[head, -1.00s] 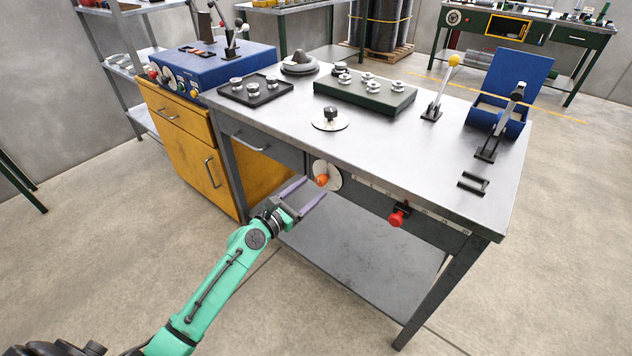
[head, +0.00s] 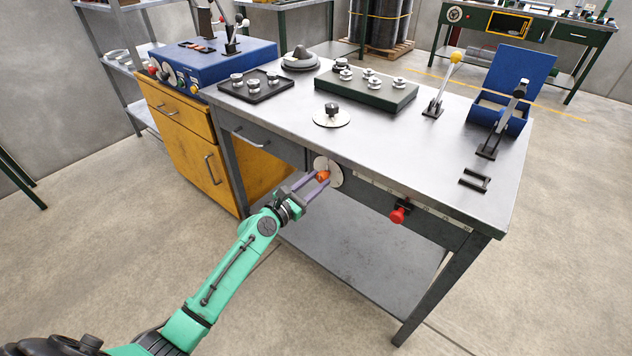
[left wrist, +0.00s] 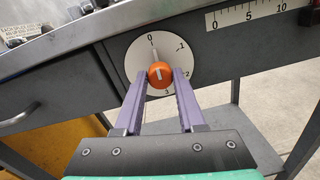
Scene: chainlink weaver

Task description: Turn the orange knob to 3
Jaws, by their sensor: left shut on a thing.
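The orange knob (head: 323,175) sits on a round white dial plate (head: 335,173) on the front face of the metal workbench. In the left wrist view the knob (left wrist: 160,76) has a white mark that points up, near the 0 at the top of the dial (left wrist: 137,56). The numbers 1 and 2 run down the right side and 3 is at the bottom, partly covered. My left gripper (head: 317,181) is shut on the knob, one purple finger on each side; it also shows in the left wrist view (left wrist: 160,74). My right gripper is not in view.
A red knob (head: 398,215) on a numbered scale is on the bench front, right of the dial. A grey drawer handle (head: 250,141) is to the left. The bench's lower shelf (head: 350,255) lies below. A yellow cabinet (head: 190,150) stands at the left.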

